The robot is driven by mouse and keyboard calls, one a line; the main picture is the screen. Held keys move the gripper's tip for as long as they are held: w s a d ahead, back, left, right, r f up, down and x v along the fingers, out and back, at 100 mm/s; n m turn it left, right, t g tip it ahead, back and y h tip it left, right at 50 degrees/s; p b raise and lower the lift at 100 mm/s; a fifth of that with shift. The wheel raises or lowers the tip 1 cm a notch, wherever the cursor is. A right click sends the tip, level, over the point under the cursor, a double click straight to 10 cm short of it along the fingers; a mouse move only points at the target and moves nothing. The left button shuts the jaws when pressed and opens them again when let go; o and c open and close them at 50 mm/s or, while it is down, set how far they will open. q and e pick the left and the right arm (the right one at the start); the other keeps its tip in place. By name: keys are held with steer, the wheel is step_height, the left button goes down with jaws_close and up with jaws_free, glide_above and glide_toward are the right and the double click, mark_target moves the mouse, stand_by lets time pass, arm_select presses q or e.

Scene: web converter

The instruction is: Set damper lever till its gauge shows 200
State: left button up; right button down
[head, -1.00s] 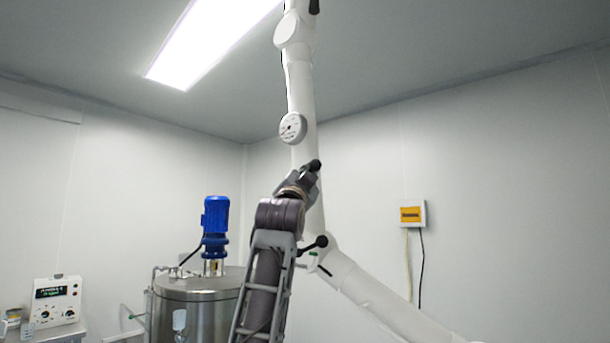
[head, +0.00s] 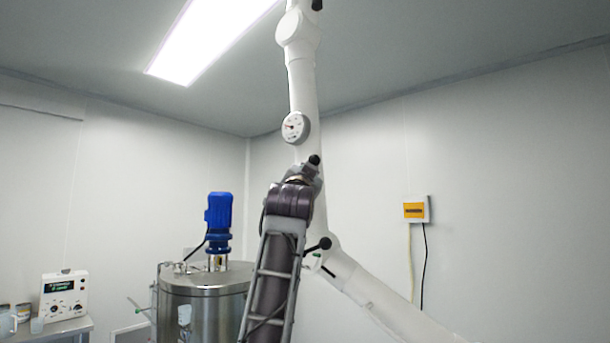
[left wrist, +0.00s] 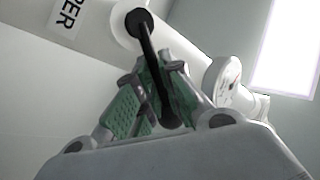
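A white jointed duct arm (head: 302,85) carries a round white gauge (head: 295,128); its needle shows but the numbers are too small to read. The black-knobbed damper lever (head: 314,160) is just below the gauge. In the left wrist view, the lever (left wrist: 152,65) runs down from its knob between my left gripper's green-padded fingers. A label ending in "PER" (left wrist: 67,15) is on the duct, and the gauge (left wrist: 228,82) is seen edge-on at right. My left gripper (head: 308,170) is at the lever; whether its fingers press on it is unclear. My right gripper is out of view.
A second black-knobbed handle (head: 325,243) sits at the duct's lower joint. A yellow-faced wall box (head: 415,209) hangs at right.

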arm_select(q)
steer(key=o, duration=0.5)
steer(key=shift+s+d+r, duration=0.15)
steer(key=shift+s+r, duration=0.15)
steer(key=shift+r, duration=0.25)
steer(key=shift+s+d, duration=0.1)
steer(key=shift+d, duration=0.3)
steer(key=shift+a+f, duration=0.3)
steer(key=shift+d+v, duration=0.15)
steer(key=shift+v, duration=2.8)
steer(key=shift+d+v, duration=0.15)
steer(key=shift+v, duration=2.8)
steer(key=shift+s+r, duration=0.1)
steer(key=shift+r, duration=0.05)
steer(key=shift+c, duration=0.2)
